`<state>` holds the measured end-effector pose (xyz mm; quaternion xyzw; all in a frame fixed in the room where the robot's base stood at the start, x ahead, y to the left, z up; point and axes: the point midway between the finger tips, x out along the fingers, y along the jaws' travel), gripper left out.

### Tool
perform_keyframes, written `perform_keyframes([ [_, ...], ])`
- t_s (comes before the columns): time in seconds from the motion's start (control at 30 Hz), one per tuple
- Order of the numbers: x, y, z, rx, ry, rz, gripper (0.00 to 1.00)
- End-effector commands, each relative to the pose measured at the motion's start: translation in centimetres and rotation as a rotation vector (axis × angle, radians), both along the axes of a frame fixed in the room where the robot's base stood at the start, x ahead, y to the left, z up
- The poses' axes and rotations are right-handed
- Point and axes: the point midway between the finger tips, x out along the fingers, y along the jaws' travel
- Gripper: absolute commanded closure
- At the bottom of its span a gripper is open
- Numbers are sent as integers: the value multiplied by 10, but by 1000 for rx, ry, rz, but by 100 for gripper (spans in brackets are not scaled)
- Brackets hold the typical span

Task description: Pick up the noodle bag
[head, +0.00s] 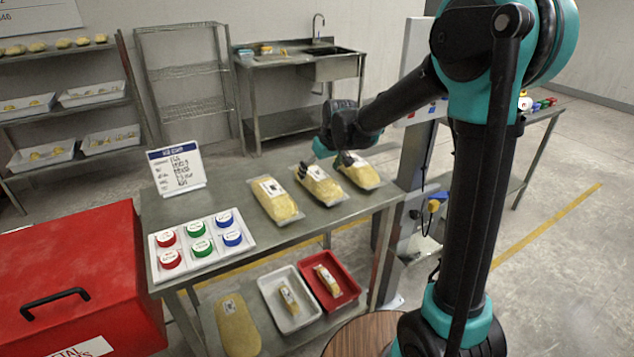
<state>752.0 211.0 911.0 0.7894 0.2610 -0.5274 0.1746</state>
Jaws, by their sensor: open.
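Several yellow noodle bags with white labels lie side by side at the right part of the steel table. They are the left bag (277,203), the middle bag (324,187) and the right bag (362,175). My gripper (323,168) is open over the far end of the middle bag, with one dark finger at its left side and the other towards the right bag. I cannot tell whether the fingers touch a bag. The gripper and wrist hide a little of the far ends of the middle and right bags.
The steel table (237,183) also holds a white tray (254,246) of red, green and blue round pieces and a sign card (177,169). A white tray (265,284) and a red tray (352,284) sit on the lower shelf. A red box (75,270) stands left.

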Motion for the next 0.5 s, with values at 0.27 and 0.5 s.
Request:
perform_keyframes([
  [0.27, 12, 8, -32, 0, 0, 0, 0],
  [0.5, 13, 9, -36, 0, 0, 0, 0],
])
